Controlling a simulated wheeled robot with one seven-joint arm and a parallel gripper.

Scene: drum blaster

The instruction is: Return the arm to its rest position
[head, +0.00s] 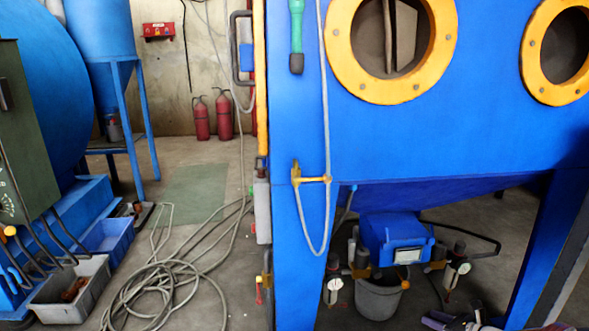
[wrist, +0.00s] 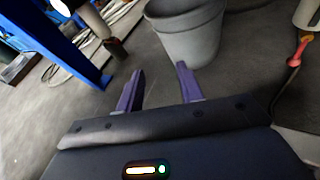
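My gripper (wrist: 158,85) shows in the wrist view with its two purple fingers spread apart and nothing between them. It is low over the concrete floor, short of a grey bucket (wrist: 190,32). In the head view, part of my arm (head: 455,320) shows at the bottom right edge, below the blue blasting cabinet (head: 480,130). The fingertips cannot be made out clearly there.
The bucket (head: 378,298) stands under the cabinet among gauges and pipes. A cabinet leg (head: 297,240) stands left of it. Coiled hose (head: 165,285) covers the floor at left, beside a grey crate (head: 92,282) and a blue crate (head: 112,240). Fire extinguishers (head: 224,117) stand by the back wall.

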